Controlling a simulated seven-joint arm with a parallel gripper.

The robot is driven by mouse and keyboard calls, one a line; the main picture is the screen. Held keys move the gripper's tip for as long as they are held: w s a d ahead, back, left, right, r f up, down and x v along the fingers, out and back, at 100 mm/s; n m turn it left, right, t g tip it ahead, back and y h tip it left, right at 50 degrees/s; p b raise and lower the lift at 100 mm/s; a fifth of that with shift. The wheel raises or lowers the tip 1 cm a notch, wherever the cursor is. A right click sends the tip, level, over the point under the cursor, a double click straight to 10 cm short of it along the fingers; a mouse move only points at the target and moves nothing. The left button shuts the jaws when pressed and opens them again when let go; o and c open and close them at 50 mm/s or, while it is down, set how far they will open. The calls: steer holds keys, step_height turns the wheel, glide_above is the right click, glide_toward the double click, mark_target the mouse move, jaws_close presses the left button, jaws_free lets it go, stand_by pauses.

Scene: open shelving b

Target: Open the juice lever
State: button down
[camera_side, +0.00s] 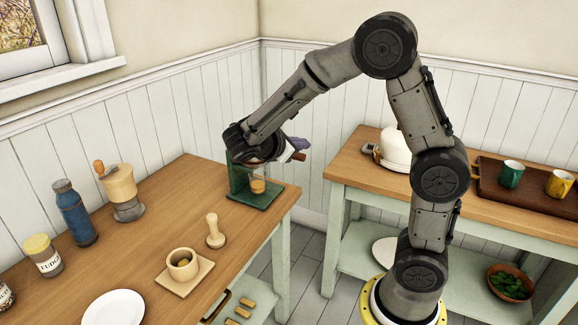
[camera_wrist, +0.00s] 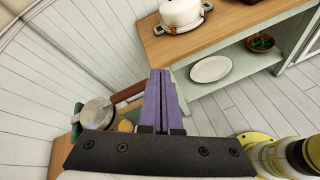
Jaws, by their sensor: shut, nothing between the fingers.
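The juicer (camera_side: 240,180) is a green press at the right end of the left table. An orange-coloured item (camera_side: 258,186) sits in it above the green base. Its lever, a brown bar (camera_wrist: 128,93), sticks out from a round metal top (camera_wrist: 98,112) in the wrist view. In the side view, only the lever's end (camera_side: 299,156) shows below my gripper. My gripper (camera_wrist: 161,73) has purple fingers pressed together and empty. They are just right of the lever's end; I cannot tell whether they touch it. My wrist hides the juicer's top in the side view.
A pestle (camera_side: 214,232), a mortar (camera_side: 183,263) on a board and a white plate (camera_side: 113,307) stand nearer on the left table. A grinder (camera_side: 121,190) and blue bottle (camera_side: 74,212) stand at left. A white pot (camera_side: 395,148) stands on the right table, across a gap.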

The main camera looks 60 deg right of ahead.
steer(key=w+a+f+n+t+h, duration=0.15)
steer(key=w+f+n, duration=0.25)
steer(key=f, duration=0.4)
steer(key=w+f+n+h, duration=0.2)
steer(key=w+f+n, duration=0.1)
steer(key=f, duration=0.4)
steer(key=d+r, duration=0.2)
steer(key=d, duration=0.7)
steer(key=shift+r, duration=0.3)
steer(key=shift+w+d+r, duration=0.1)
